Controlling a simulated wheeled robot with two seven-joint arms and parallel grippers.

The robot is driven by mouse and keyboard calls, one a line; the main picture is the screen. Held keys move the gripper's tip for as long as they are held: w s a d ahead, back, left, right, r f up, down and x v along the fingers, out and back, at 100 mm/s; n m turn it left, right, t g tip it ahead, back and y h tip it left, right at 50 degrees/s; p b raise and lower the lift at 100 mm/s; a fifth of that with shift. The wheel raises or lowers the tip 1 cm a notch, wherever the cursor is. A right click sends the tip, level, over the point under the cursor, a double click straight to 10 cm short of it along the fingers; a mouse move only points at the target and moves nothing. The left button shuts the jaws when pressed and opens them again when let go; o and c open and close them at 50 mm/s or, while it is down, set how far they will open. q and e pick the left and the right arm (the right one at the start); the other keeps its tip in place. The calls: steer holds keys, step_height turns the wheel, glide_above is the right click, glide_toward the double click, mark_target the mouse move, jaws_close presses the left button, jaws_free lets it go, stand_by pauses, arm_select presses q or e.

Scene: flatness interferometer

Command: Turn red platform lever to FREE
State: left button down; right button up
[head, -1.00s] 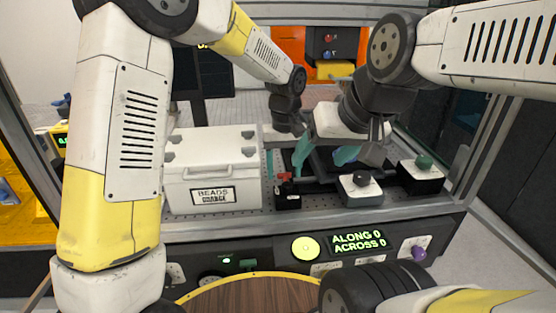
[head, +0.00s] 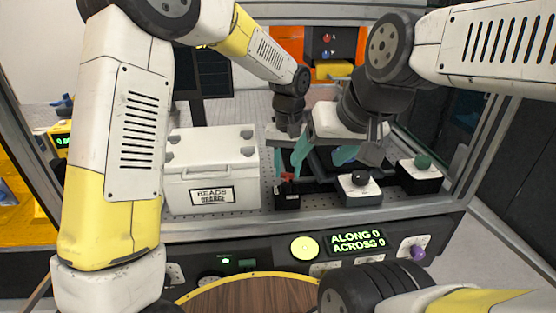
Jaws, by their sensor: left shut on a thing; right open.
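The red platform lever (head: 287,177) sits on a small black block (head: 287,201) on the perforated deck, right of the white box. My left gripper (head: 288,164) reaches down over it with teal fingers either side and is shut on the lever. The fingers partly hide the lever, and its exact angle is hard to tell. No FREE marking is readable. My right gripper (head: 358,155) is open and empty above the deck, further right, behind a grey block with a black knob (head: 360,178).
A white box labelled BEADS (head: 212,168) stands close left of the lever. A black block with a green knob (head: 422,163) stands at the right. The front panel has a display (head: 357,241) reading ALONG 0, ACROSS 0, a yellow disc (head: 305,248) and a purple knob (head: 418,252).

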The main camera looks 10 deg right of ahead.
arm_select(q)
steer(key=m, duration=0.1)
steer(key=d+m, duration=0.1)
steer(key=m, duration=0.1)
steer(key=shift+s+d+m, duration=0.25)
steer(key=shift+s+m, duration=0.05)
steer(key=shift+m, duration=0.1)
steer(key=m, duration=0.1)
steer(key=s+d+m, duration=0.1)
steer(key=m, duration=0.1)
steer(key=shift+m, duration=0.3)
steer(key=m, duration=0.1)
steer(key=s+m, duration=0.1)
steer(key=m, duration=0.1)
steer(key=shift+s+d+m, duration=0.15)
steer(key=shift+d+m, duration=0.15)
steer(key=shift+d, duration=0.1)
steer(key=shift+s+d+m, duration=0.1)
steer(key=shift+s+m, duration=0.25)
steer(key=shift+m, duration=0.55)
steer(key=shift+s+m, duration=0.35)
steer(key=shift+m, duration=0.55)
steer(key=c, duration=0.9)
jaws_free()
steer(key=shift+r, duration=0.1)
